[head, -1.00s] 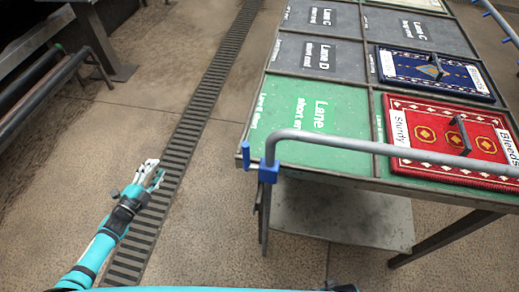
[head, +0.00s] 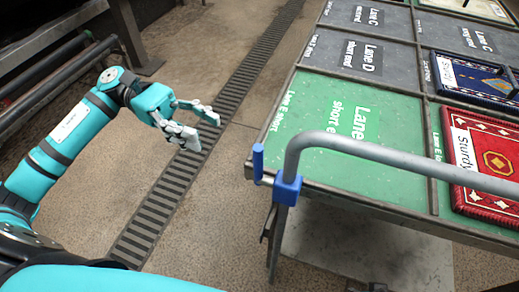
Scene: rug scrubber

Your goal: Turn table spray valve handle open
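The blue valve handle (head: 258,163) stands upright just left of a blue valve body (head: 287,190) on the grey spray pipe (head: 390,170), at the table's front left corner. My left gripper (head: 204,130) is open and empty, with its pale fingers apart and pointing right. In the picture it is to the left of the handle and slightly higher, clear of it. My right gripper is not in view.
The table (head: 275,150) carries green and grey lane panels. A red rug (head: 490,160) and a blue rug (head: 475,80) lie at its right. A drain grate (head: 165,205) crosses the floor. Dark rails (head: 50,100) stand at the far left.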

